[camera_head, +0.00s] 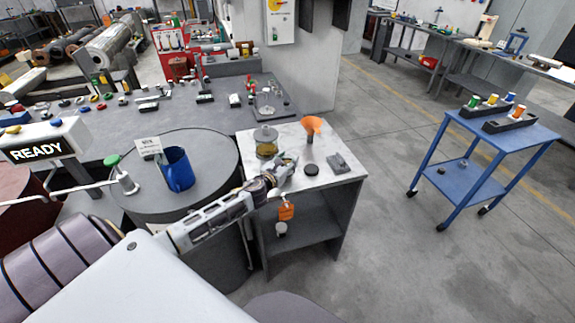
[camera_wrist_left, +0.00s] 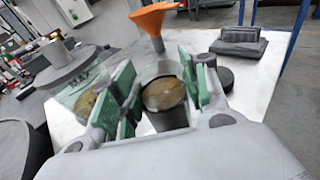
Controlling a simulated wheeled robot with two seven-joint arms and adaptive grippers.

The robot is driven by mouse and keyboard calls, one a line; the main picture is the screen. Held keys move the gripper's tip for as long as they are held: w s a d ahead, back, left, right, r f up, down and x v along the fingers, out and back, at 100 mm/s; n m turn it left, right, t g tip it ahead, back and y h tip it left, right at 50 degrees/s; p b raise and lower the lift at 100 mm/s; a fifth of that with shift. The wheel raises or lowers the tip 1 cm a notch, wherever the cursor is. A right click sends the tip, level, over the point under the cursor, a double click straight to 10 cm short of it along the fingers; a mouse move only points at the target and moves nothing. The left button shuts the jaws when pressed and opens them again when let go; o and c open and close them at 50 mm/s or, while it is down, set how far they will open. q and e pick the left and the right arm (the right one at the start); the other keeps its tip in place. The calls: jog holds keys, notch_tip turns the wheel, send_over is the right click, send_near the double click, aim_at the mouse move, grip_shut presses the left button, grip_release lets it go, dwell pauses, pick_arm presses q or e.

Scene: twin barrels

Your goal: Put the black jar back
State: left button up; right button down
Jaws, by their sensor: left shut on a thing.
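My left gripper (camera_head: 286,168) reaches over the white-topped stand. In the left wrist view its green-padded fingers (camera_wrist_left: 163,88) are shut on the black jar (camera_wrist_left: 168,119), one pad on each side. The jar is dark below with a clear upper part, and brown contents show through its open top. In the head view the gripper hides the jar. I cannot tell whether its base touches the stand. A glass jar with yellow-brown contents (camera_head: 266,149) stands just behind the gripper. A flat round black piece (camera_head: 311,169) lies right of the gripper. My right gripper is out of view.
An orange funnel (camera_head: 311,125) stands at the back of the white-topped stand (camera_head: 335,183). A dark grey block (camera_head: 338,162) lies at its right. A blue jug (camera_head: 177,169) stands on the round drum top (camera_head: 213,170) at left. The stand's front right corner is clear.

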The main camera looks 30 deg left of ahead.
pick_arm(q)
jog(key=shift+f, duration=0.7)
jog(key=shift+f, duration=0.1)
jog(key=o, duration=1.1)
jog(key=shift+o, duration=0.2)
jog(key=shift+s, duration=0.1)
jog(key=shift+s+d+r+b, duration=0.15)
jog(key=shift+s+r, duration=0.2)
jog(key=shift+s, duration=1.6)
jog(key=shift+s+d+r+b, duration=0.2)
jog(key=shift+s+r, duration=0.15)
jog(key=shift+s, duration=1.55)
jog(key=shift+s+d+r+b, duration=0.15)
jog(key=shift+s+r, duration=0.2)
jog(key=shift+s, duration=1.6)
